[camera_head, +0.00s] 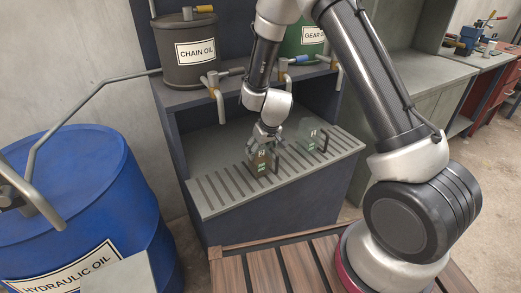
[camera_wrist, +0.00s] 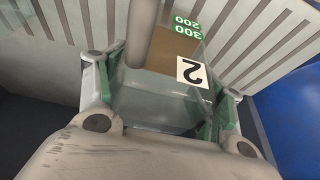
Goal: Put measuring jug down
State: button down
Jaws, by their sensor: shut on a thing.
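A clear measuring jug (camera_head: 261,164) with a "2" label and brown contents is at the slotted drip tray (camera_head: 213,193) in the head view. It fills the middle of the wrist view (camera_wrist: 190,75), with green 200 and 300 marks showing. My gripper (camera_head: 267,133) is shut on this jug from above, with a finger on each side of it in the wrist view (camera_wrist: 163,98). The jug looks about upright. I cannot tell whether its base touches the slats. A second clear jug (camera_head: 314,138) with a dark handle stands to its right on the tray.
A chain oil drum (camera_head: 190,55) and a green gear oil drum (camera_head: 301,40) stand on the shelf above, with taps (camera_head: 215,90) hanging over the tray. A blue hydraulic oil barrel (camera_head: 70,200) is at left. The tray's left part is clear.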

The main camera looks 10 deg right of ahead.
jog(key=shift+f, duration=0.1)
jog(key=shift+c, duration=1)
grip_release()
jog(key=s+d+r, duration=0.4)
jog(key=r, duration=0.5)
jog(key=s+d+r+m, duration=0.1)
jog(key=s+d+r, duration=0.25)
jog(key=r, duration=0.45)
jog(key=s+d+r, duration=0.4)
jog(key=s+r, duration=0.1)
jog(key=r, duration=0.4)
jog(key=s+d+r+m, duration=0.1)
jog(key=s+d+r, duration=0.3)
jog(key=s, duration=0.6)
jog(key=s+d+r+m+h, duration=0.1)
jog(key=s+d+r, duration=0.3)
jog(key=s, duration=0.5)
jog(key=shift+s+d+r+m+h, duration=0.15)
jog(key=shift+s+r+m+h, duration=0.05)
jog(key=shift+s+m+h, duration=0.15)
